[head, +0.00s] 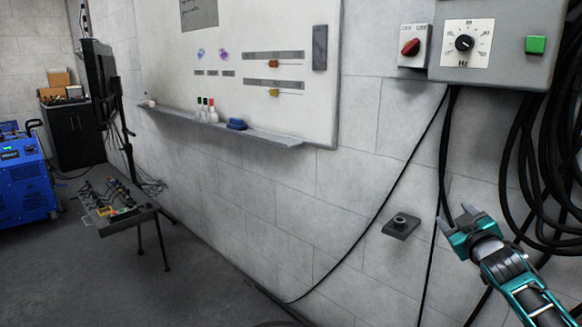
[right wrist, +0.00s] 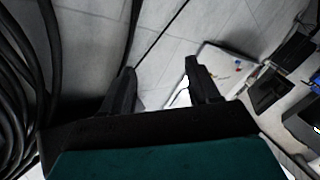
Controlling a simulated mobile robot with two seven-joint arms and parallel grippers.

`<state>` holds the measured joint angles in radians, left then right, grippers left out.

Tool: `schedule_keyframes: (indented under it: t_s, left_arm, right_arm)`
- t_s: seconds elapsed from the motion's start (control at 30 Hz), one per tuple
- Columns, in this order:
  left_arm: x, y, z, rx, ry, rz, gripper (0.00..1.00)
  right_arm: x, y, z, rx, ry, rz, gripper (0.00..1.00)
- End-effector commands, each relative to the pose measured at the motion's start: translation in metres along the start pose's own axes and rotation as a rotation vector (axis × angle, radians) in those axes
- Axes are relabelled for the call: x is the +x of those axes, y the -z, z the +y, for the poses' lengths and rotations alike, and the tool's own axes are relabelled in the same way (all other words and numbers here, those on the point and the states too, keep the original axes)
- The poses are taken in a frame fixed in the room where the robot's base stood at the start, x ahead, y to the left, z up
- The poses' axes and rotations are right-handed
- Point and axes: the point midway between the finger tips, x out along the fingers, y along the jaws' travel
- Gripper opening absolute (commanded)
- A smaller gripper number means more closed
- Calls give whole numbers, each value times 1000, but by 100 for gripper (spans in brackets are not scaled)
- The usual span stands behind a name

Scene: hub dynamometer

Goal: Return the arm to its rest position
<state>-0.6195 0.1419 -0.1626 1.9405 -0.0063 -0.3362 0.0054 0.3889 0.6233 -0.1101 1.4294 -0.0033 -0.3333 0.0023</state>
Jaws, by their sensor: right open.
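My right gripper (head: 457,216) is in the lower right of the head view, in front of the grey block wall. It is teal and dark grey, and its fingers are apart with nothing between them. In the right wrist view the two dark fingers (right wrist: 158,88) also stand apart and empty. My right arm comes in from the lower right corner. My left gripper is not in view.
A control box with a Hz dial (head: 465,43) and a red switch box (head: 414,46) are on the wall above the gripper. Thick black cables (head: 530,150) hang at the right. A small wall bracket (head: 401,225) is left of the gripper. A whiteboard (head: 235,40) and open floor lie left.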

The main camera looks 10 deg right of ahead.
Motion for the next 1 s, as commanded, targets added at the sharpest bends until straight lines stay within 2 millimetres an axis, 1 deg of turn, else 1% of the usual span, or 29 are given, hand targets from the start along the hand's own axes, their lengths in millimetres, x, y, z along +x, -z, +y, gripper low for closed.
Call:
schedule_keyframes:
  t_s: [0.03, 0.07, 0.1, 0.17, 0.2, 0.27, 0.3, 0.37, 0.4, 0.47, 0.5, 0.57, 0.6, 0.7, 0.73, 0.8, 0.83, 0.9, 1.0]
  left_arm:
    - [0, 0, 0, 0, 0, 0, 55]
    - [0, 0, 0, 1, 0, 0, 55]
    - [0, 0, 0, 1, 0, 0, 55]
    - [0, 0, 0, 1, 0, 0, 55]
    - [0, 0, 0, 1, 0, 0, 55]
    - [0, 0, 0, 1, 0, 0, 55]
    - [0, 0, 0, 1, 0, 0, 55]
    - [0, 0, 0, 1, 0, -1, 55]
    - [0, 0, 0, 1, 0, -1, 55]
    - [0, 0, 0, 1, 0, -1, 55]
    - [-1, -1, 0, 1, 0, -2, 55]
    - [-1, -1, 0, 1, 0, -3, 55]
    - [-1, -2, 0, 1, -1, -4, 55]
    - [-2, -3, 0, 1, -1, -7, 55]
    - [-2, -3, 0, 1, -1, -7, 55]
    - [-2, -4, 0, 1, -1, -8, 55]
    - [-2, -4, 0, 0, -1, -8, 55]
    - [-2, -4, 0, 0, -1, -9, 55]
    - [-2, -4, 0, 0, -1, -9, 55]
  right_arm:
    - [-11, -14, -31, 14, 46, -16, 61]
    - [-18, -21, -48, 21, 71, -25, 61]
    - [-29, -31, -71, 34, 105, -38, 61]
    - [-49, -47, -107, 56, 159, -60, 61]
    - [-64, -57, -131, 74, 195, -77, 61]
    - [-91, -71, -166, 105, 249, -103, 61]
    - [-110, -80, -188, 128, 284, -122, 61]
    - [-142, -92, -219, 165, 334, -153, 61]
    - [-164, -100, -239, 193, 365, -176, 61]
    - [-200, -108, -266, 236, 409, -212, 61]
    - [-222, -112, -281, 266, 434, -237, 61]
    - [-255, -117, -299, 308, 464, -273, 61]
    - [-275, -120, -309, 335, 481, -296, 61]
    - [-314, -122, -325, 390, 507, -343, 61]
    - [-323, -122, -328, 402, 513, -355, 61]
    - [-339, -122, -333, 425, 521, -377, 61]
    - [-344, -122, -334, 431, 523, -383, 61]
    - [-351, -122, -336, 442, 526, -392, 61]
    - [-353, -121, -337, 446, 527, -396, 61]
